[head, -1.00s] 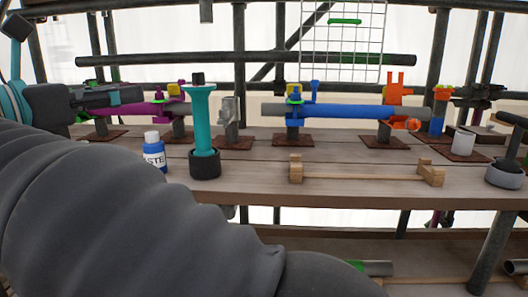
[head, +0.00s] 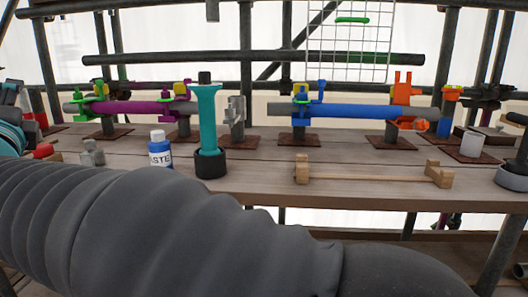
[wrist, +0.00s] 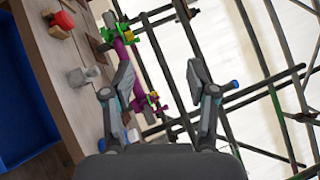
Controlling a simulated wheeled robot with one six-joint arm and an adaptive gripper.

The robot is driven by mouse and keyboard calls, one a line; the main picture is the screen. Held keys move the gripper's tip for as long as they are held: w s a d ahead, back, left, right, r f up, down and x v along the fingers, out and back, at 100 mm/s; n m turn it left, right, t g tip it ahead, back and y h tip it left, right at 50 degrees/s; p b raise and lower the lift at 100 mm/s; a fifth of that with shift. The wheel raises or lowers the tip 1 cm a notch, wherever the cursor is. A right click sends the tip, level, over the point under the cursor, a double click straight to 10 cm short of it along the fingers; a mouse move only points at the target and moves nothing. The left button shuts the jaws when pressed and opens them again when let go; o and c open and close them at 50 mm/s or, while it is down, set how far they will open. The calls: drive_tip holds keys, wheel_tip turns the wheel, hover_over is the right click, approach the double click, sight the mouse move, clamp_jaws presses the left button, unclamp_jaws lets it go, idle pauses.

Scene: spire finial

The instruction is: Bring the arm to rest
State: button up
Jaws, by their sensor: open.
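My gripper (wrist: 160,110) shows in the wrist view with its two fingers spread wide and nothing between them. In the head view my dark ribbed arm crosses the lower left, and a teal part of it shows at the far left edge; the fingertips are not clear there. In the wrist view the purple tube (wrist: 122,72) with green and yellow clamps lies beyond the left finger, apart from it as far as I can tell. The same purple tube (head: 140,107) lies along the back of the bench in the head view.
Scaffold poles and a wire grid (head: 350,40) stand behind. A blue bin (wrist: 22,115) shows in the wrist view.

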drive_tip(key=s+d+f+n+g+y, duration=0.2)
drive_tip(key=d+f+n+g, duration=0.2)
drive_tip(key=f+n+g, duration=0.65)
drive_tip(key=d+f+n+g+h, duration=0.1)
drive_tip(key=d+f+n+h, duration=0.55)
drive_tip(key=d+f, duration=0.95)
drive_tip(key=s+d+f+m+h, duration=0.1)
drive_tip(key=s+d+f+h, duration=0.1)
drive_tip(key=d, duration=1.1)
drive_tip(key=s+d+f+h, duration=0.2)
drive_tip(key=s+d+f, duration=0.2)
drive_tip(key=d, duration=0.9)
drive_tip(key=s+d+f+m+h, duration=0.1)
drive_tip(key=s+d+f+h, duration=0.2)
drive_tip(key=d, duration=1)
drive_tip(key=shift+s+m, duration=0.3)
drive_tip(key=shift+s, duration=0.15)
